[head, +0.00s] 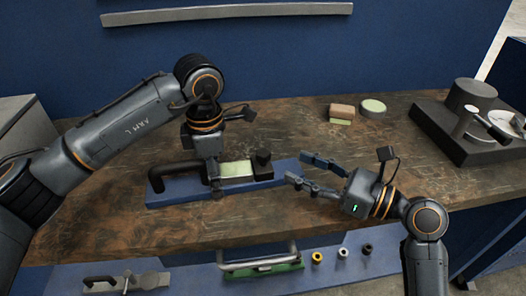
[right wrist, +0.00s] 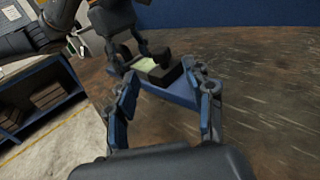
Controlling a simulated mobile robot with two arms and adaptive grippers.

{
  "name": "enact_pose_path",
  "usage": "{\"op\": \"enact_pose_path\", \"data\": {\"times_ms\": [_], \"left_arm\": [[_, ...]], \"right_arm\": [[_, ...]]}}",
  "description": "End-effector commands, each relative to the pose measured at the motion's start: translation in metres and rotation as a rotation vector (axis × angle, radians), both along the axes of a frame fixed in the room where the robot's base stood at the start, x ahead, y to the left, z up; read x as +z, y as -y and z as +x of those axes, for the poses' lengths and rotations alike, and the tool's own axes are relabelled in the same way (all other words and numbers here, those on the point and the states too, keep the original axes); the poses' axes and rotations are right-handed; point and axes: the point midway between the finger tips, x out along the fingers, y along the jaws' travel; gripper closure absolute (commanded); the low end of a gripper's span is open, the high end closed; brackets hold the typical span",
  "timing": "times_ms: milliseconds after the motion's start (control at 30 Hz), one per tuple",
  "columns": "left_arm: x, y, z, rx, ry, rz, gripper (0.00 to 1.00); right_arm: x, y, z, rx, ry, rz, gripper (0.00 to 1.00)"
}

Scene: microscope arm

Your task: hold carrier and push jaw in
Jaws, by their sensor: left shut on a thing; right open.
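A dark carrier with a black handle (head: 172,170) and a pale green block (head: 237,169) lies on a blue base plate (head: 170,195) on the bench. A black block (head: 263,166), which looks like the jaw, stands at the right end of the pale green block; it also shows in the right wrist view (right wrist: 170,76). My left gripper (head: 215,188) points down and is shut on the carrier between handle and green block; its grip is partly hidden. My right gripper (head: 297,168) is open and empty, right of the black block and apart from it, fingers pointing toward it.
A brown and green block (head: 341,114) and a round green-topped piece (head: 372,107) lie at the back. A dark machine (head: 470,125) stands at the right. A lower front shelf holds a green part with a metal handle (head: 262,266) and small rings (head: 342,253). Bench around my right gripper is clear.

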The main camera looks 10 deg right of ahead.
Motion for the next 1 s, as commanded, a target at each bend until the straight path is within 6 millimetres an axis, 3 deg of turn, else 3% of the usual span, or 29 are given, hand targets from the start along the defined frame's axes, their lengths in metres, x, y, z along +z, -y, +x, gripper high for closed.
{"op": "enact_pose_path", "data": {"times_ms": [400, 600, 900, 1000], "left_arm": [[0.003, 0.001, 0.001, 0.000, 0.004, -0.004, 1.00], [0.003, 0.001, 0.001, 0.000, 0.004, -0.004, 1.00], [0.003, 0.001, 0.001, -0.001, 0.004, -0.004, 1.00], [0.003, 0.001, 0.001, -0.001, 0.004, -0.004, 1.00]], "right_arm": [[0.001, -0.061, 0.051, 0.000, 0.003, 0.000, 0.48], [0.001, -0.073, 0.060, 0.000, 0.002, -0.002, 0.48], [0.000, -0.074, 0.062, -0.001, 0.003, -0.004, 0.48], [0.000, -0.074, 0.062, -0.001, 0.003, -0.004, 0.68]]}}
